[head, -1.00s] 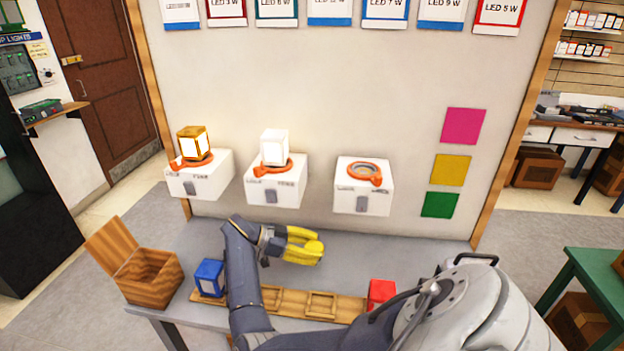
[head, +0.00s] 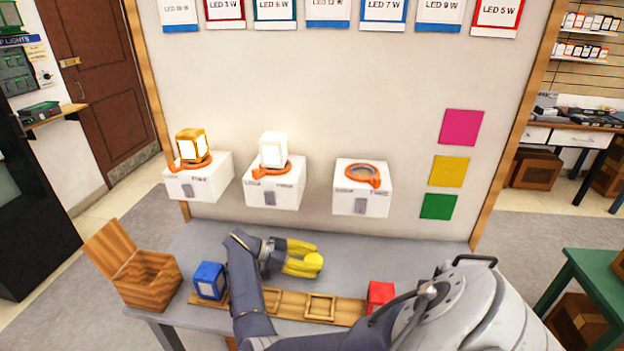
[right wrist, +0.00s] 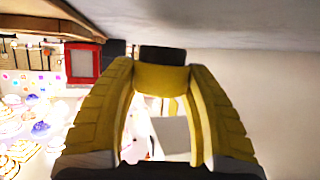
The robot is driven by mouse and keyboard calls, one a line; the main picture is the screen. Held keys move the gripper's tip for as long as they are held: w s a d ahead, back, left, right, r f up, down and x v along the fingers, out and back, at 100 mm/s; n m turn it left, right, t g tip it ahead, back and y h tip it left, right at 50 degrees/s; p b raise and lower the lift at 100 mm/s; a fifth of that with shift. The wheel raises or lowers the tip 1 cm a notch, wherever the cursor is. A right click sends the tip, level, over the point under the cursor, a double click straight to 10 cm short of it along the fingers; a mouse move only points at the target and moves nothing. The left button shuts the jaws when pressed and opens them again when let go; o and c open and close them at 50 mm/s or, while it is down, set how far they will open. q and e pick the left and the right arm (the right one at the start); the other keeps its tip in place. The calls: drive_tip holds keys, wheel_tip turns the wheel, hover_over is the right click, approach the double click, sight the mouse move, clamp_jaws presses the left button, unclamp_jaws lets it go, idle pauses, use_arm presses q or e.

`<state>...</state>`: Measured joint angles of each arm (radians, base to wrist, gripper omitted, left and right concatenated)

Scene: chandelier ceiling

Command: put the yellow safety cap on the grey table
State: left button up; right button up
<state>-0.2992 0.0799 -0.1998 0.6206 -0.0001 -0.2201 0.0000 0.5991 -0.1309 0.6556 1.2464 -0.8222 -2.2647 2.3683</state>
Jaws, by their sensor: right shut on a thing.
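My right gripper (head: 309,261) has yellow fingers and is shut on the yellow safety cap (head: 314,261), over the grey table (head: 390,244). The cap's rounded end shows at the fingertips in the head view. In the right wrist view the cap (right wrist: 163,79) is pinched between the two fingers, with a dark part beyond it. The gap between cap and tabletop is small or none; I cannot tell whether they touch. My left gripper is not in view.
A wooden rack (head: 292,303) lies along the table's front, with a blue block (head: 209,280) and a red block (head: 380,296). An open wooden box (head: 148,280) stands at left. White lamp holders (head: 363,202) are on the wall behind. The table's back right is clear.

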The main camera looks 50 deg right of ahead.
drive_tip(key=shift+f, duration=0.3)
drive_tip(key=o, duration=1)
drive_tip(key=shift+r, duration=0.45)
drive_tip(key=v, duration=1.2)
drive_tip(key=shift+r, duration=0.2)
